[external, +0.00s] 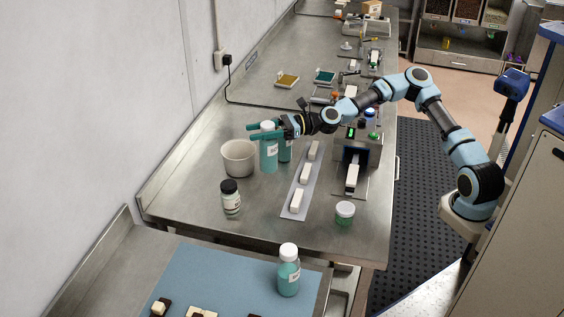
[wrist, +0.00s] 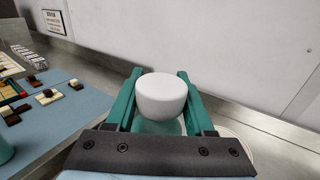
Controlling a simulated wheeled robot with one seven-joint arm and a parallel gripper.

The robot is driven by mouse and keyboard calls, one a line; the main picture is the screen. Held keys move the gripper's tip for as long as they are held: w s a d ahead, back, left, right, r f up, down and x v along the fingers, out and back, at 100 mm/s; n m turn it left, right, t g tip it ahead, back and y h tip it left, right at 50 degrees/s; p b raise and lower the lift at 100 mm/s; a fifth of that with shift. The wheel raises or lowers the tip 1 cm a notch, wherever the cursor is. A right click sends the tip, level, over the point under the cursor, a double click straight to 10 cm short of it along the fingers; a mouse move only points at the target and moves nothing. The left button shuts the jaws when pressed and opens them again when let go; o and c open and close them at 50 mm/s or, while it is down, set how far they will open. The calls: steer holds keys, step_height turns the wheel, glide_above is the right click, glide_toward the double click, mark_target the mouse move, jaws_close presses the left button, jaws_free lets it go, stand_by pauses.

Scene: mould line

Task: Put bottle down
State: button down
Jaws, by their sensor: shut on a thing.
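A teal bottle (external: 268,155) with a white cap stands upright between the teal fingers of my gripper (external: 265,131), on the steel bench near the wall. My gripper is shut on it just around the cap and neck. The wrist view shows the white cap (wrist: 162,97) between the two fingers, with the teal body mostly hidden beneath. I cannot tell whether its base touches the bench.
A white tub (external: 239,160) is close on the left of the held bottle. A dark-capped jar (external: 230,199) is in front. Another teal bottle (external: 288,274) stands on the blue mat (external: 230,275).

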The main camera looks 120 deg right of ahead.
step_height(320, 180, up, 5)
steer(key=w+a+n+y+b, duration=0.1)
steer(key=w+a+n+y, duration=0.25)
steer(key=w+a, duration=2.05)
step_height(320, 180, down, 15)
steer(key=w+d+p, duration=0.1)
steer(key=d+p, duration=0.1)
steer(key=shift+w+f+m+t+y+p, duration=0.15)
steer(key=shift+w+m+t+y+p, duration=0.1)
steer(key=shift+m+t+y+p, duration=0.15)
steer(key=shift+f+b, duration=0.2)
steer(key=shift+b, duration=0.1)
steer(key=shift+c, duration=1.4)
jaws_free()
